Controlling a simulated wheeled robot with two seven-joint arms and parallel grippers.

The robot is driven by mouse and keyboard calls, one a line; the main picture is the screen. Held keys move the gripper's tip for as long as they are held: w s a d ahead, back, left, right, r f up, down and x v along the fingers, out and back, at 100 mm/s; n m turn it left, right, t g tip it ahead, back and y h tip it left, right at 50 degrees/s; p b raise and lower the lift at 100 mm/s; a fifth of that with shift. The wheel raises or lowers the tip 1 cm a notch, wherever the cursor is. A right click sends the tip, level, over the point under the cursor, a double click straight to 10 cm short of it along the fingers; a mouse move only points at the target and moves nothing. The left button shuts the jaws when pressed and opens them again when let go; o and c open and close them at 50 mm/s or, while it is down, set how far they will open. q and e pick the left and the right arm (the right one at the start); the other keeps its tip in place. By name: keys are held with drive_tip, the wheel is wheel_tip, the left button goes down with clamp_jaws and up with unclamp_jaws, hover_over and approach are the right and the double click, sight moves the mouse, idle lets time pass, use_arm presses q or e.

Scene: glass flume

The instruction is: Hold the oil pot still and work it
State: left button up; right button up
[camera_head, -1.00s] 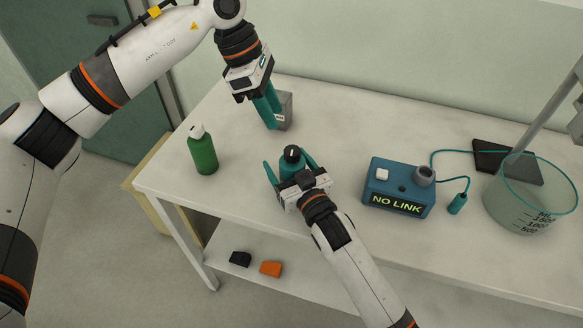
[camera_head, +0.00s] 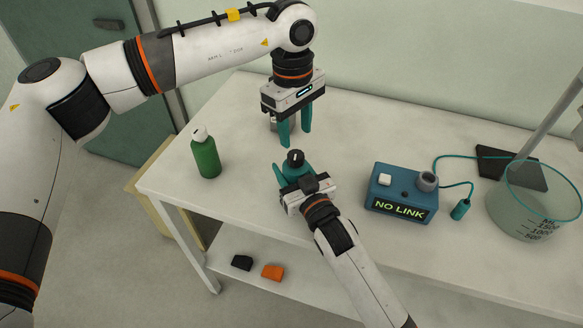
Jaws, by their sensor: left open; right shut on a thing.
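My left gripper (camera_head: 295,138) points down just behind and above the pot's black top. Its two teal fingers are apart with nothing between them. It looks clear of the pot, though the exact gap is hard to tell.
A green bottle (camera_head: 206,158) with a white cap stands at the left. A grey box (camera_head: 272,123) is partly hidden behind my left gripper. A blue "NO LINK" device (camera_head: 401,191), its cabled probe (camera_head: 460,209) and a glass beaker (camera_head: 530,210) are at the right.

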sight(295, 154)
use_arm(q)
drive_tip(key=shift+f+m+y, duration=0.3)
drive_tip(key=shift+f+m, duration=0.1)
drive_tip(key=shift+m, duration=0.1)
drive_tip(key=shift+f, duration=3.3)
drive_tip(key=shift+c, duration=0.4)
drive_tip(key=c, duration=0.5)
